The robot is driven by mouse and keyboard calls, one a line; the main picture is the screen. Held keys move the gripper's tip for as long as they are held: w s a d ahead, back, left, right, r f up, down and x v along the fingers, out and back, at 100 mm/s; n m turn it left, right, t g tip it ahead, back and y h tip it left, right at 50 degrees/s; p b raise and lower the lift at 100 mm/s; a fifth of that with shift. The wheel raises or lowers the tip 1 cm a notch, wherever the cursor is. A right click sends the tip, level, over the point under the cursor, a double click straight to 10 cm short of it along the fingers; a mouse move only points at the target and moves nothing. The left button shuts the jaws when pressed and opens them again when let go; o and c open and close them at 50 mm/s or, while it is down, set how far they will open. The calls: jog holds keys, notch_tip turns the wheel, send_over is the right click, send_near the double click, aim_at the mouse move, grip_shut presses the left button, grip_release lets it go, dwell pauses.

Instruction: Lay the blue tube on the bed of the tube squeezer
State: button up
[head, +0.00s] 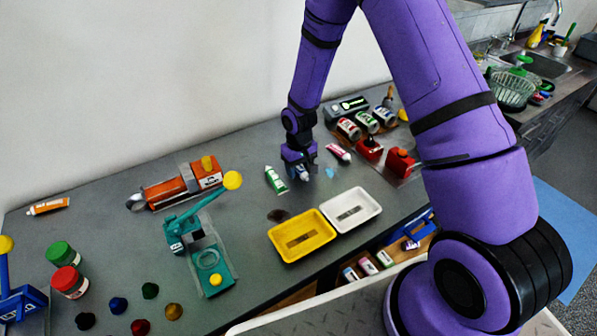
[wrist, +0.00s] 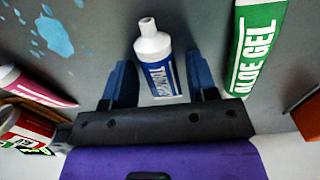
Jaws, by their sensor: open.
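The blue tube (wrist: 160,65) is white and blue with a white cap. In the wrist view it lies between the two fingers of my gripper (wrist: 160,85), with a gap on each side. My gripper is open and low over the table; in the head view (head: 300,170) it hides most of the tube. An orange and grey machine (head: 180,188) and a teal lever device (head: 205,250) with a yellow ball stand to the left; I cannot tell for certain which is the tube squeezer.
A green and white tube (head: 275,180) lies just left of my gripper, and a pink and white tube (head: 338,153) to its right. A yellow tray (head: 275,238) and a white tray (head: 374,196) sit at the front edge. Cans (head: 366,122) stand at the back right.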

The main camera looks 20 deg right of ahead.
aim_at(299, 172)
jog(key=c, duration=0.6)
jog(key=shift+r, duration=2.5)
